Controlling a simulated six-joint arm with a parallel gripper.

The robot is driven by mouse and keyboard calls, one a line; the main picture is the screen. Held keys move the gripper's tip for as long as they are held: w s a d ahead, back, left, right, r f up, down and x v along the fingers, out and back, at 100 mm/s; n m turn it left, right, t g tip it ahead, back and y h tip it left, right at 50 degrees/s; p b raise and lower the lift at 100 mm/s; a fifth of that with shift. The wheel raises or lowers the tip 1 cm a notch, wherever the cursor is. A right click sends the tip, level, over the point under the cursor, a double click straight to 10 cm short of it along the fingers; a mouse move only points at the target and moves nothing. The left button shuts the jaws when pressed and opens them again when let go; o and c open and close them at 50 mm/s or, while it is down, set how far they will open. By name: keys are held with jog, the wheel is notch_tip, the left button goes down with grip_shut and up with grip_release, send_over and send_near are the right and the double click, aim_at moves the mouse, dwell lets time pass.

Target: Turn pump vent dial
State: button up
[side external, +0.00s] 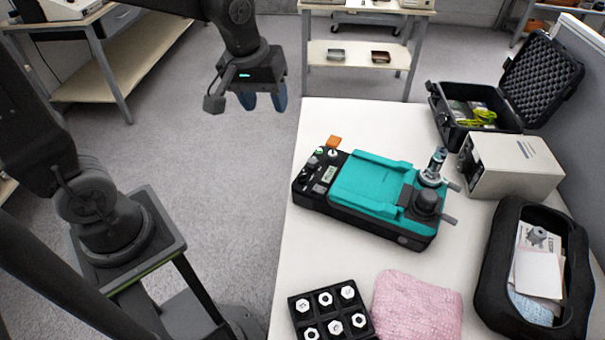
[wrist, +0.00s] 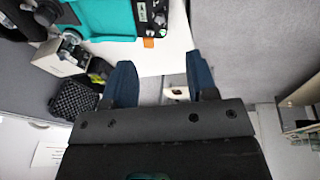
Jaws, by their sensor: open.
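A teal and black device (side external: 372,185) lies on the white table; it also shows in the wrist view (wrist: 105,17), cut off at the top. Its black control panel (side external: 313,186) carries small knobs, a screen and an orange tab (side external: 334,141). A larger black knob (side external: 428,200) with a grey lever and an upright metal fitting (side external: 433,168) stand at its right end. I cannot tell which of these knobs is the pump vent dial. My gripper (side external: 264,101) is open and empty, above and left of the table's far edge. Its blue fingers (wrist: 160,65) are apart from the device.
A beige box (side external: 510,166) and an open black case (side external: 470,140) stand at the table's right. A black bag (side external: 490,265), a pink cloth (side external: 417,308) and a black tray of nuts (side external: 300,320) lie nearer. The table's far left part is clear.

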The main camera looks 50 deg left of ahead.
jog(key=w+f+n+g, duration=0.1)
jog(key=w+f+n, duration=0.2)
jog(key=w+f, duration=0.2)
jog(key=n+g, duration=0.2)
jog(key=n, duration=0.2)
send_near(303, 175)
notch_tip(303, 175, down, 10)
jog(key=shift+s+r, duration=0.15)
jog(key=shift+s, duration=0.05)
jog(key=c, duration=0.9)
